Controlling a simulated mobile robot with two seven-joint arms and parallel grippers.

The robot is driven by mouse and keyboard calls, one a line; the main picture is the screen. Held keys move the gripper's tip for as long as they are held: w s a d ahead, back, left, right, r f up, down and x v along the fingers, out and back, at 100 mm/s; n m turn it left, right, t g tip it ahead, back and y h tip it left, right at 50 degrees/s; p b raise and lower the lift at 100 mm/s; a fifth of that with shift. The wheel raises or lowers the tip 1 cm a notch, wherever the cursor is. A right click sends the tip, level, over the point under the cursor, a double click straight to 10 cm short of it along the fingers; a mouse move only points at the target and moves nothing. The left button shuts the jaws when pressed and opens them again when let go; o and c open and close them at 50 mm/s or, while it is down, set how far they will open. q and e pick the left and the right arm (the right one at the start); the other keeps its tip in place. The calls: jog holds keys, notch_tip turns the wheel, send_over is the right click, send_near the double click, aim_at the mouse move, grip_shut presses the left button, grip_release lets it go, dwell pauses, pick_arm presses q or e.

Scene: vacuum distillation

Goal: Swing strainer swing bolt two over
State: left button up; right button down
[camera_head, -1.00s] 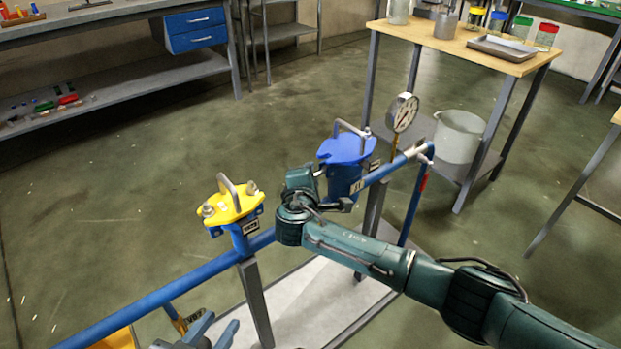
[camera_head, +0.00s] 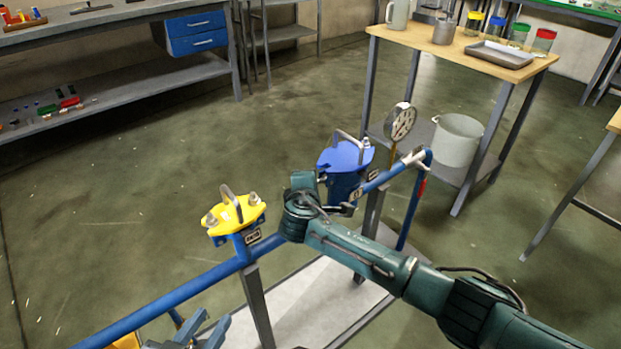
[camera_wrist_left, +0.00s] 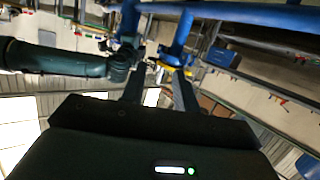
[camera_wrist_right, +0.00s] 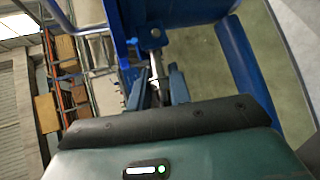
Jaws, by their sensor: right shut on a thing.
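The blue-lidded strainer (camera_head: 345,157) stands on the blue pipe, with a handle on its lid and a bolt (camera_head: 366,147) upright at the lid's right edge. My right gripper (camera_head: 347,209) is low beside its body. In the right wrist view the right gripper (camera_wrist_right: 158,88) is shut on a thin metal swing bolt (camera_wrist_right: 155,64) below a blue lug (camera_wrist_right: 152,38). The yellow-lidded strainer (camera_head: 236,214), with bolts at its edges, stands nearer on the left. My left gripper (camera_head: 203,335) is open and empty at the bottom; its parted fingers show in the left wrist view (camera_wrist_left: 158,92).
The blue pipe (camera_head: 160,298) runs diagonally on grey posts above a pale base plate (camera_head: 310,305). A dial gauge (camera_head: 400,121) rises right of the blue strainer. A wooden-topped table (camera_head: 460,50) and a bucket (camera_head: 457,139) stand behind. The floor at left is clear.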

jog(key=shift+r+g+p, duration=0.4)
jog(key=shift+r+p, duration=0.15)
jog(key=shift+p, duration=0.1)
jog(key=shift+d+r+m+y+p, duration=0.15)
jog(key=shift+m+y+p, duration=0.15)
jog(key=shift+y+p, duration=0.3)
jog(key=p, duration=0.1)
jog(key=g+p, duration=0.1)
jog(key=p, duration=0.1)
jog(key=shift+w+r+m+y, duration=0.1)
jog(key=shift+r+m+y, duration=0.2)
jog(key=shift+m, duration=0.1)
jog(key=shift+d+g+p, duration=0.1)
jog(key=shift+g+p, duration=0.3)
jog(key=shift+p, duration=0.2)
pick_arm(q)
jog(key=d+g, duration=0.1)
jog(key=d+g+p, duration=0.1)
jog(key=shift+w+f+g, duration=0.15)
jog(key=shift+w+g, duration=0.15)
jog(key=shift+w, duration=0.1)
pick_arm(e)
jog(key=shift+m+y, duration=0.3)
jog(key=shift+y, duration=0.1)
jog(key=shift+w+g, duration=0.1)
jog(key=shift+g, duration=0.2)
jog(key=c, duration=1.5)
grip_release()
jog(key=shift+d, duration=0.1)
jog(key=shift+c, duration=0.2)
